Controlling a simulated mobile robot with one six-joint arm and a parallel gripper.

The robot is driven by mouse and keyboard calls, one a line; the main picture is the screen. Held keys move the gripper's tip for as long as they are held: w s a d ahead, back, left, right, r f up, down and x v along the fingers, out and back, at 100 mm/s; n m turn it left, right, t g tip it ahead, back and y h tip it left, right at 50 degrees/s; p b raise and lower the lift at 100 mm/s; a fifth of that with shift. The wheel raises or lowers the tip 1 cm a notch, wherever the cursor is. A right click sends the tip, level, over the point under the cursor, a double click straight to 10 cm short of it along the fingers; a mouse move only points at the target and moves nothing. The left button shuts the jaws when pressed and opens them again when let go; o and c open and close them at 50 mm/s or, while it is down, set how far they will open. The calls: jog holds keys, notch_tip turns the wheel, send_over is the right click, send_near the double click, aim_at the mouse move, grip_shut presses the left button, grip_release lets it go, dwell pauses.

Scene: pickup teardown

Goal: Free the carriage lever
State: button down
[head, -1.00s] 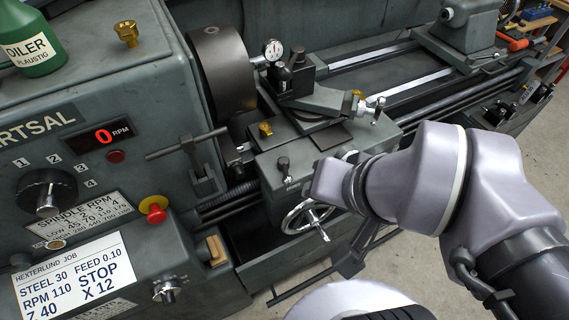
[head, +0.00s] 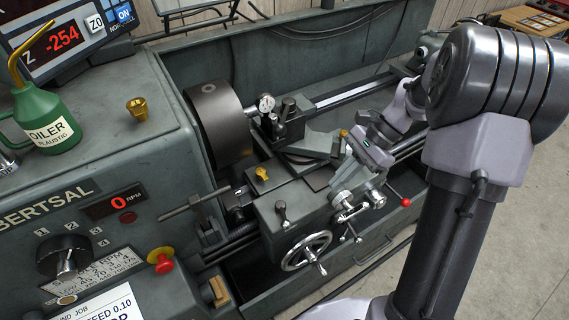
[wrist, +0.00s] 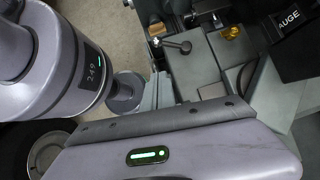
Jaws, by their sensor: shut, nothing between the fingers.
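The lathe carriage (head: 270,212) stands in the middle of the head view, with a spoked handwheel (head: 306,251) on its front. A short lever with a dark knob (head: 282,211) sits on its front; a dark-knobbed lever also shows in the wrist view (wrist: 174,46). I cannot tell for sure which lever the task means. A red-knobbed lever (head: 394,192) lies at the carriage's right. My gripper (head: 352,196) is at the carriage's right end, right of and apart from the dark-knobbed lever. It is shut and empty. Its fingertips are hard to separate from the handles behind; the wrist view does not show them.
The chuck (head: 220,120) and dial gauge (head: 265,103) stand behind the carriage. A yellow oil cap (head: 262,173) is on the carriage top. A red stop button (head: 161,261) is on the headstock. A green oiler (head: 45,120) stands at upper left. Floor (head: 510,215) is clear at right.

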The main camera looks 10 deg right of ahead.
jog(key=shift+d+f+m+y, duration=0.3)
jog(key=shift+f, duration=0.2)
jog(key=b, duration=0.4)
send_near(283, 215)
notch_tip(283, 215, down, 3)
jog(key=s+d, duration=0.2)
jog(key=s, duration=0.1)
jog(key=a, duration=0.1)
jog(key=a+f, duration=0.1)
jog(key=a, duration=0.1)
jog(key=a+b, duration=0.1)
jog(key=shift+s+a+f, duration=0.2)
jog(key=shift+s+f, duration=0.05)
